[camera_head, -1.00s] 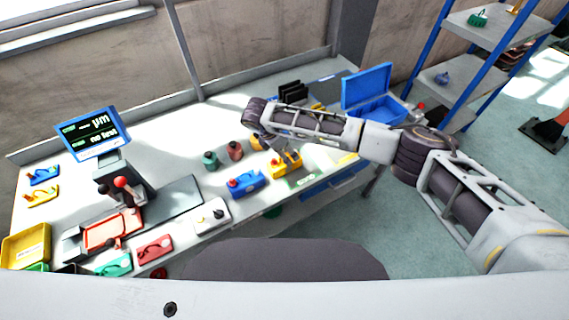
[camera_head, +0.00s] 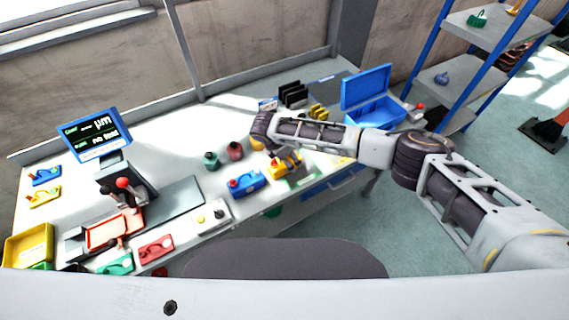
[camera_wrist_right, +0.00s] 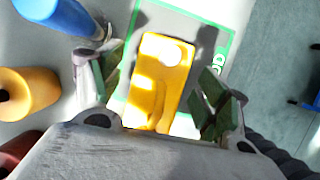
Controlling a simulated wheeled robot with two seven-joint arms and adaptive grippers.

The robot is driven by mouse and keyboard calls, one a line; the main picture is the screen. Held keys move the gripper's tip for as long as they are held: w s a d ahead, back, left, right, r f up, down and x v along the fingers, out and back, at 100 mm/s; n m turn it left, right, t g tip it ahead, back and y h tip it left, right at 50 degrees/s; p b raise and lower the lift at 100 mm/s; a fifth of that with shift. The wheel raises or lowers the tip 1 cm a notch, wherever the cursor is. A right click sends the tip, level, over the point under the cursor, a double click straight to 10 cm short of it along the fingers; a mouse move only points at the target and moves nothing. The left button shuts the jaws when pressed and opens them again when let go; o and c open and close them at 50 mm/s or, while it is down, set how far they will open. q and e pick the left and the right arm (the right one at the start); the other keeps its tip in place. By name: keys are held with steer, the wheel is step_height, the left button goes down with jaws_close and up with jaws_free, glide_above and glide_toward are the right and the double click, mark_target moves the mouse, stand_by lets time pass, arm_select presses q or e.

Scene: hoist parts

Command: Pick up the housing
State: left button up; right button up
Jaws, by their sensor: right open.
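A yellow housing (camera_head: 287,167) lies on a green-framed mat near the front right of the bench. In the right wrist view the yellow housing (camera_wrist_right: 162,72) shows a pale round spot near its far end. My right gripper (camera_wrist_right: 160,90) is open, with one green-padded finger on each side of the housing and neither clearly touching it. In the head view my right gripper (camera_head: 271,148) is directly above and behind the housing, partly hiding it. My left gripper is not in view.
Beside the mat are a blue part (camera_head: 246,182) and round orange, red (camera_head: 235,151) and green (camera_head: 211,160) parts. A blue open box (camera_head: 368,98) and a black rack (camera_head: 293,95) stand behind. A screen (camera_head: 95,136) and fixture occupy the left.

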steer(key=shift+w+d+f, duration=0.1)
steer(key=shift+d+f, duration=0.1)
steer(key=shift+f, duration=0.5)
steer(key=c, duration=1.6)
steer(key=shift+r, duration=0.1)
steer(key=shift+w, duration=0.1)
steer(key=shift+r+b, duration=0.4)
steer(key=shift+r, duration=4.6)
steer(key=shift+f, duration=0.15)
steer(key=shift+f+b, duration=1.25)
steer(key=shift+f, duration=3.55)
